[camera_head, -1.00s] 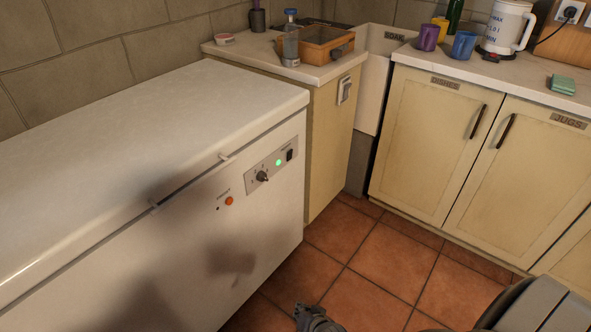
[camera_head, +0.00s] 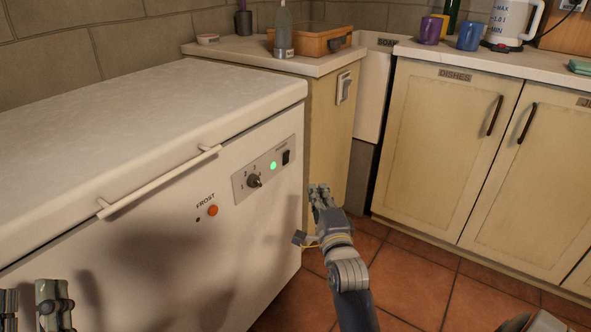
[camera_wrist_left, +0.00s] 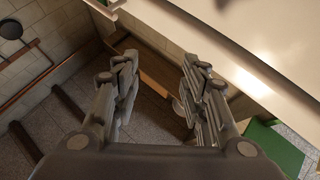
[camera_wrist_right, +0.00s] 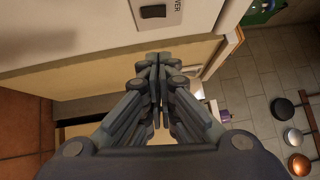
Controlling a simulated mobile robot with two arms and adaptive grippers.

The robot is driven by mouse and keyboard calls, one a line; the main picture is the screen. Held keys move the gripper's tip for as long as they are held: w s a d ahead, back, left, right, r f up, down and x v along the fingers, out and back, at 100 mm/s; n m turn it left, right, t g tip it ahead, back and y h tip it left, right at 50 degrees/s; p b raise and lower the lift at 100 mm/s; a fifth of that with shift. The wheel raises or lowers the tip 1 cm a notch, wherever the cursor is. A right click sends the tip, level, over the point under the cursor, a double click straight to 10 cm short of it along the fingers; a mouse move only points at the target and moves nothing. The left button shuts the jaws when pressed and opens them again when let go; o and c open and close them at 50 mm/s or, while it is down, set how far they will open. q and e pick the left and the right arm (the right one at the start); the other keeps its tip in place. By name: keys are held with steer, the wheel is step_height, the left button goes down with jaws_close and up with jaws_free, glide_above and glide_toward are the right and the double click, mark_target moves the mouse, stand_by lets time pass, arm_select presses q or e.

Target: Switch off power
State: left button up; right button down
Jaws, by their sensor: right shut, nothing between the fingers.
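The white chest freezer (camera_head: 150,125) has a grey control panel (camera_head: 240,187) on its front. The panel carries a lit green lamp (camera_head: 273,166), a black knob (camera_head: 254,181) and a small black rocker switch (camera_head: 286,157). The rocker also shows at the top of the right wrist view (camera_wrist_right: 153,11), beside lettering ending in "VER". My right gripper (camera_head: 322,193) is shut and empty, to the right of and below the panel, apart from it. My left gripper (camera_head: 32,302) is open and empty at the lower left, in front of the freezer; its fingers show in the left wrist view (camera_wrist_left: 160,80).
A light switch (camera_head: 344,88) is on the side of the cream cabinet (camera_head: 325,125) to the right. A bottle (camera_head: 283,35) and a wooden box (camera_head: 318,40) stand on its top. The tiled floor (camera_head: 420,285) is clear.

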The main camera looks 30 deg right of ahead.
arm_select(q)
steer(key=shift+s+r, duration=0.1)
steer(key=shift+r, duration=0.15)
arm_select(e)
steer(key=shift+r, duration=0.2)
